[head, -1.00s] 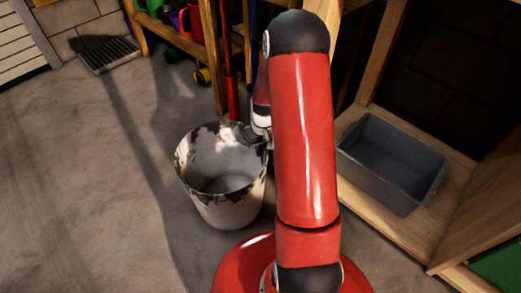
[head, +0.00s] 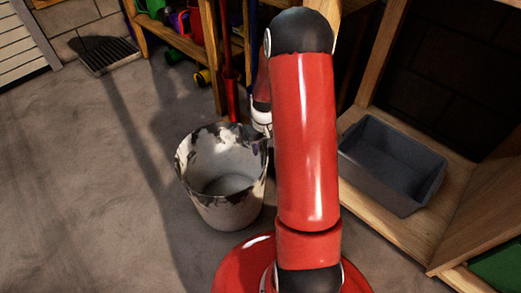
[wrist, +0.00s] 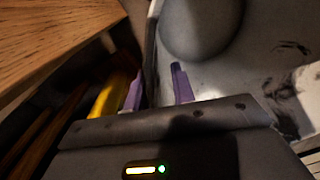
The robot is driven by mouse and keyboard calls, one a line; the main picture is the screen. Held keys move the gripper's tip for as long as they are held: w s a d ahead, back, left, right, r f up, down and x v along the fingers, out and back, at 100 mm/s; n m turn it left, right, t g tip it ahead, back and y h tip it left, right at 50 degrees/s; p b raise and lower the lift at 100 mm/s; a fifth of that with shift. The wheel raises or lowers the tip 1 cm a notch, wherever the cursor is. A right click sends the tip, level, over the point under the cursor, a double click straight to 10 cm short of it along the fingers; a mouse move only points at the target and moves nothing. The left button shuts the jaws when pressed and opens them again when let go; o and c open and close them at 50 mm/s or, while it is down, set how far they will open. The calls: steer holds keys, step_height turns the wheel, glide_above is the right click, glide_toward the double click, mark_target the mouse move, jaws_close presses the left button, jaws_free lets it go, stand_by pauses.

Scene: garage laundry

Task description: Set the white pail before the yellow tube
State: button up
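The white pail (head: 228,208), with dark stained patches, stands upright on the concrete floor left of my arm. In the wrist view its wall and inside (wrist: 255,55) fill the upper right. My gripper (wrist: 158,85) has two purple fingertips, set apart astride the pail's wall, one outside and one inside. A gap shows between them, and I see no firm grip. In the head view my arm mostly hides the gripper at the pail's right rim. A yellow object (wrist: 108,97) lies beyond the left finger; I cannot tell if it is the yellow tube.
A wooden shelf (head: 185,42) with coloured items stands behind the pail. A red upright thing (head: 230,85) is near its post. A grey bin (head: 390,165) sits on a wooden shelf at the right. A floor grate (head: 108,55) lies at the back left. Floor at the left is clear.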

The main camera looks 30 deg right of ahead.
step_height(320, 180, up, 10)
steer(key=p, duration=0.2)
steer(key=s+a+r+t+h, duration=0.1)
steer(key=s+a+r, duration=0.25)
steer(key=r, duration=0.35)
steer(key=s+a+r+t, duration=0.1)
steer(key=s+a+r, duration=0.25)
steer(key=r, duration=0.35)
steer(key=s+a+r+t, duration=0.1)
steer(key=s+a+r, duration=0.2)
steer(key=s, duration=0.4)
steer(key=s+a+r+t, duration=0.2)
steer(key=s+a+r, duration=0.1)
steer(key=s, duration=0.4)
steer(key=shift+s+a+r+t, duration=0.3)
steer(key=shift+s+a+r, duration=0.1)
steer(key=shift+r, duration=0.4)
step_height(320, 180, up, 8)
steer(key=p, duration=0.7)
steer(key=shift+p, duration=0.35)
steer(key=shift+r, duration=0.1)
